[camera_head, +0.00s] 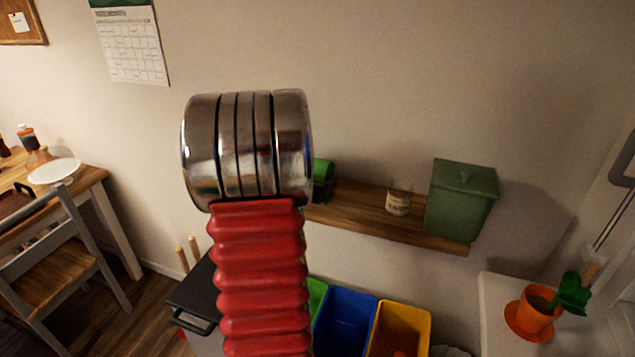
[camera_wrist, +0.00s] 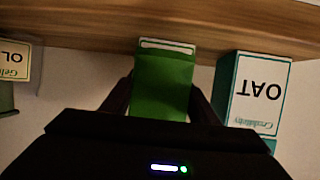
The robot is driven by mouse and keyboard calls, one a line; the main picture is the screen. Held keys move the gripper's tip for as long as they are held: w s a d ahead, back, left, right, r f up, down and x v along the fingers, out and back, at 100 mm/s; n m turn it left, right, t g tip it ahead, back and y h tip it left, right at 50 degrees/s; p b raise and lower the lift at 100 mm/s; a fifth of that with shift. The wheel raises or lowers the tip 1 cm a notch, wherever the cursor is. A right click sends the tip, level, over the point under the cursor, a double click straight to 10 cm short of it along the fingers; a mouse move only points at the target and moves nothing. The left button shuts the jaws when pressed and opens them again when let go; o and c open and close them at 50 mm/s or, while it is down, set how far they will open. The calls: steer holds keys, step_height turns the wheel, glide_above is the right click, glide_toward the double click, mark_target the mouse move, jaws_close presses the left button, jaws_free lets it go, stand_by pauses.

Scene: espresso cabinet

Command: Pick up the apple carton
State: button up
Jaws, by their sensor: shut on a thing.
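A plain green carton (camera_wrist: 161,85), which I take for the apple carton, sits between the dark fingers of my gripper (camera_wrist: 161,95) in the wrist view. The fingers are shut on its two sides. No lettering shows on the face I see. Its white-edged end is close to the wooden shelf (camera_wrist: 90,22); I cannot tell if they touch. In the head view a green block (camera_head: 323,168), likely this carton, shows just right of my arm, which hides part of it.
An oat carton (camera_wrist: 255,95) with upside-down lettering stands close beside the green one. Another labelled box (camera_wrist: 14,62) is at the left edge. On the shelf (camera_head: 365,212) are a glass jar (camera_head: 399,198) and a green canister (camera_head: 461,200). Blue (camera_head: 345,318) and yellow (camera_head: 401,325) bins are below.

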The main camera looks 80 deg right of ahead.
mark_target(319, 161)
step_height(319, 161, up, 10)
steer(key=shift+f, duration=0.1)
stand_by(0.7)
stand_by(0.5)
